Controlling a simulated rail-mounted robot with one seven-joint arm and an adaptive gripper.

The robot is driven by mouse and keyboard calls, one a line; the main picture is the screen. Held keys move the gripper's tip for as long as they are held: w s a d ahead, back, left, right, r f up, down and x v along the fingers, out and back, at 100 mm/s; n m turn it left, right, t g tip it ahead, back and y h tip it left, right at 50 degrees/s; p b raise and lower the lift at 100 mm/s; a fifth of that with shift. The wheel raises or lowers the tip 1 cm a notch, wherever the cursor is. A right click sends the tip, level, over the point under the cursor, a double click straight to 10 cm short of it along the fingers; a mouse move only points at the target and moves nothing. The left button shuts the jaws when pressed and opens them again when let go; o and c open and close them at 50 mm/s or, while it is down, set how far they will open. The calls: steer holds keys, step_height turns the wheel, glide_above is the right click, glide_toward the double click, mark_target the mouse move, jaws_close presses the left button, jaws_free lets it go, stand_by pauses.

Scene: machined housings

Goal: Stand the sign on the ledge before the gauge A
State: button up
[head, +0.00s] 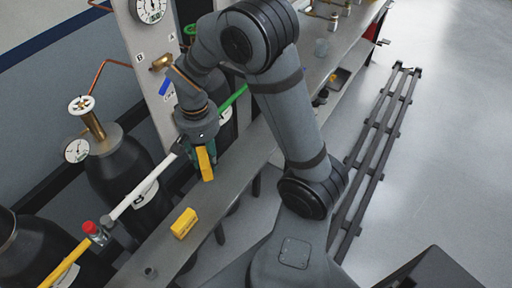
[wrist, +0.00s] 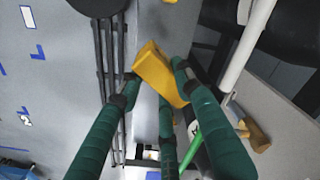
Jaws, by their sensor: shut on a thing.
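My gripper (head: 203,150) is shut on a yellow sign (head: 206,166) and holds it tilted above the grey ledge (head: 228,163). In the wrist view the sign (wrist: 155,75) sits between the green fingers of my gripper (wrist: 156,78). A second yellow sign (head: 184,223) rests on the ledge nearer the front. A round gauge (head: 152,9) is on the upright panel, cut by the top edge. The panel bears a small A label (head: 171,36) and a B label (head: 140,57). I cannot tell which gauge is A.
Dark gas cylinders (head: 122,178) stand behind the ledge. One has a brass valve and a gauge (head: 76,150). A white pipe (head: 143,188) and a green pipe (head: 233,97) run along the ledge's back. Bare ledge lies between my gripper and the second sign.

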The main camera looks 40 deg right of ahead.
steer(key=w+d+f+m+b, duration=0.1)
steer(key=w+d+f+m, duration=0.2)
steer(key=d, duration=0.7)
steer(key=w+d+m, duration=0.2)
steer(key=w+d, duration=0.3)
steer(key=d, duration=0.4)
steer(key=w+d+f+m+b, duration=0.1)
steer(key=w+d+f+m, duration=0.2)
steer(key=d, duration=0.7)
steer(key=s+d+r+m, duration=0.1)
steer(key=s+d+m, duration=0.1)
steer(key=d, duration=0.7)
steer(key=a+f, duration=0.2)
steer(key=a, duration=0.1)
steer(key=a+f, duration=0.2)
steer(key=a, duration=0.2)
steer(key=a+f, duration=0.2)
steer(key=a, duration=0.2)
steer(key=shift+s+a+f, duration=0.1)
steer(key=shift+s+f, duration=0.1)
steer(key=shift+s, duration=0.05)
step_height(320, 180, down, 3)
steer(key=shift+f+p, duration=0.1)
steer(key=shift+p, duration=0.6)
steer(key=shift+f, duration=0.45)
steer(key=shift+f, duration=0.1)
steer(key=shift+f+b, duration=0.15)
steer(key=shift+b, duration=0.15)
steer(key=o, duration=1)
